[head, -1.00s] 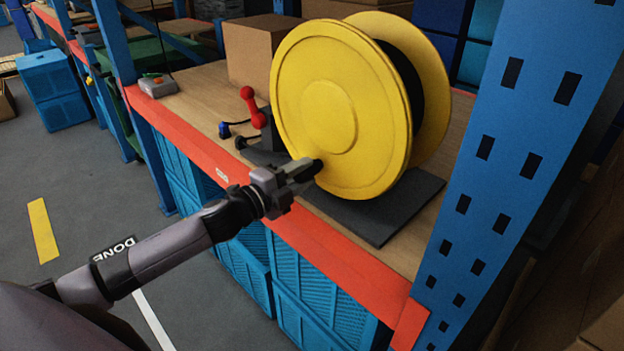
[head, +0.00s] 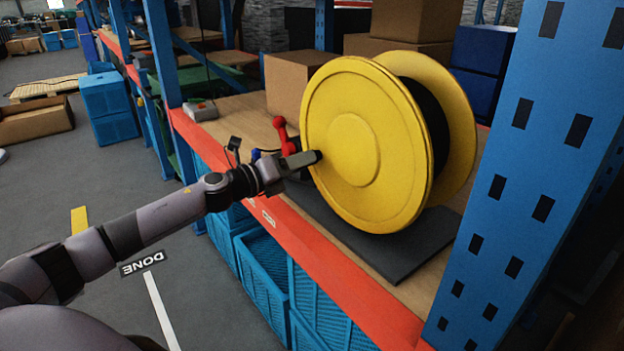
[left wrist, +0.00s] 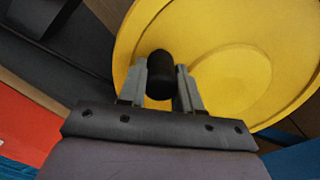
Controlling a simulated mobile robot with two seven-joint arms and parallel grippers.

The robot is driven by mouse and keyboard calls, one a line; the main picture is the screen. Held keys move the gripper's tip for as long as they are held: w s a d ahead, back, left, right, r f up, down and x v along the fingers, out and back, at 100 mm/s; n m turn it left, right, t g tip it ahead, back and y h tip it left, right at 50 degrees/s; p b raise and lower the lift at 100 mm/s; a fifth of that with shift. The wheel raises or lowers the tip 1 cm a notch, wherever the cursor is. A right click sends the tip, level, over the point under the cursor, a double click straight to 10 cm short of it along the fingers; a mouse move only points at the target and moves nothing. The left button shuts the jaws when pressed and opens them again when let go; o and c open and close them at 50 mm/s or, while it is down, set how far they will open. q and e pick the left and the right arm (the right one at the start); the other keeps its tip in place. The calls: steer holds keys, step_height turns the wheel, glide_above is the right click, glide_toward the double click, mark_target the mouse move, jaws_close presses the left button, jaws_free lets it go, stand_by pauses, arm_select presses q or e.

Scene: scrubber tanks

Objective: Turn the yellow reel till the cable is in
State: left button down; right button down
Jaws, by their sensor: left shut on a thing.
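The yellow reel (head: 352,110) stands upright on a dark base plate (head: 395,250) on the shelf. Black winding (head: 432,125) shows between its two discs. My left gripper (head: 303,160) is at the left part of the near disc, shut on the reel's black handle, whose tip shows past the fingers. In the left wrist view the handle (left wrist: 160,74) sits between the two grey fingers (left wrist: 161,88), with the yellow disc (left wrist: 215,30) behind. How much cable hangs out cannot be told. My right gripper is not in view.
A red lever (head: 280,130) and a blue plug-like piece (head: 256,154) are behind my left gripper. A cardboard box (head: 300,85) stands behind the reel. A blue rack post (head: 520,160) rises close at right. Blue crates (head: 335,310) fill the space below the orange shelf edge.

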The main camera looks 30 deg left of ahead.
mark_target(316, 138)
arm_select(q)
steer(key=r+m, duration=0.1)
steer(key=a+r+m, duration=0.1)
steer(key=m, duration=0.1)
steer(key=shift+w+r, duration=0.15)
steer(key=shift+r, duration=0.2)
steer(key=shift+r+m+p, duration=0.4)
steer(key=shift+r+m, duration=0.2)
steer(key=c, duration=0.8)
jaws_free()
steer(key=shift+a, duration=0.1)
